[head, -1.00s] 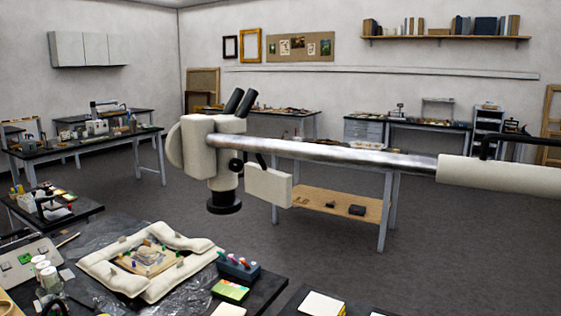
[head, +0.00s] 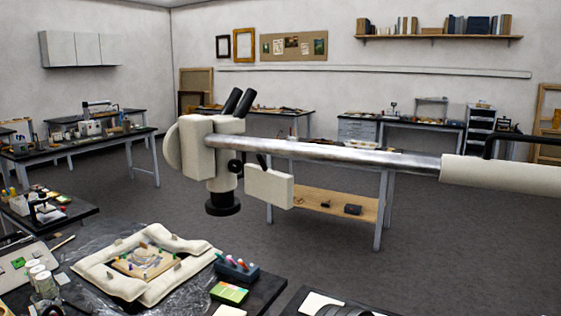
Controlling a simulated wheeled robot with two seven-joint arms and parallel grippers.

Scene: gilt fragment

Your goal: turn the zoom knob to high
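The stereo microscope (head: 198,150), cream with two black eyepieces, hangs from a metal boom (head: 330,152) that comes in from the right. A small round black knob (head: 235,166) shows on the side of its body, below the boom; I cannot read any marking on it or tell its setting. The black objective (head: 222,204) points down. Below and left of it, a framed fragment (head: 146,262) lies between pale padded cushions (head: 182,283) on the dark bench. Neither of my grippers is in view.
A blue rack with coloured-topped items (head: 237,269) and a green box (head: 229,293) stand right of the cushions. Jars (head: 42,282) stand at left. A dark rounded part shows at the bottom edge. Open floor lies behind the microscope.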

